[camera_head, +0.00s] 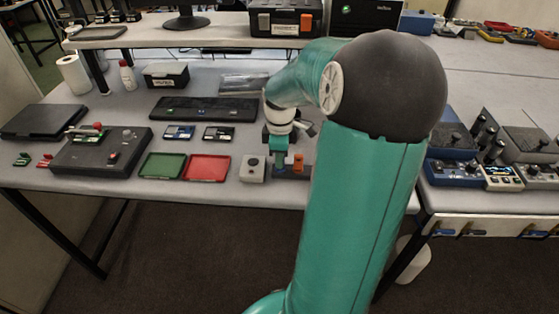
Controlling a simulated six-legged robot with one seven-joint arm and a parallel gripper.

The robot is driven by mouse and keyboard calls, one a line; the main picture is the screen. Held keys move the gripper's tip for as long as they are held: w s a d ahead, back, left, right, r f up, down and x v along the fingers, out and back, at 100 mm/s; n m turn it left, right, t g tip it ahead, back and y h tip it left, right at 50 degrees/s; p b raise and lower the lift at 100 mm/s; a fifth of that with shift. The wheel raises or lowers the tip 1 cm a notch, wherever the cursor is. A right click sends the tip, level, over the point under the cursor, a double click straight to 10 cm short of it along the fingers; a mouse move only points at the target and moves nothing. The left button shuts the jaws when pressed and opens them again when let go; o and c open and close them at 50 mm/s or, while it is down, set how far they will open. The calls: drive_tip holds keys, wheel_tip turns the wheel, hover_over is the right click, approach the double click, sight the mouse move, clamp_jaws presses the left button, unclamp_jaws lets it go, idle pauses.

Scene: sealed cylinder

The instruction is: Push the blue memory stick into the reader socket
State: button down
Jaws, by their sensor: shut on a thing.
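My gripper (281,160) points down at the front part of the table, at the left side of a low dark block (292,173) with an orange piece on it. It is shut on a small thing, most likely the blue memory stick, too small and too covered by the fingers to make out. The dark block may be the reader; its socket opening is not visible. I cannot tell whether the stick touches it. A small grey box (252,169) with a round dark spot stands just left of my gripper.
Left of the grey box lie a red tray (207,168) and a green tray (162,166). A black box with a red knob (101,152) stands farther left. A long dark panel (204,109) lies behind. My arm covers the table's right part.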

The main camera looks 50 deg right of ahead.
drive_tip(key=shift+r, duration=2.6)
drive_tip(key=shift+w+r, duration=0.1)
drive_tip(key=shift+w, duration=0.05)
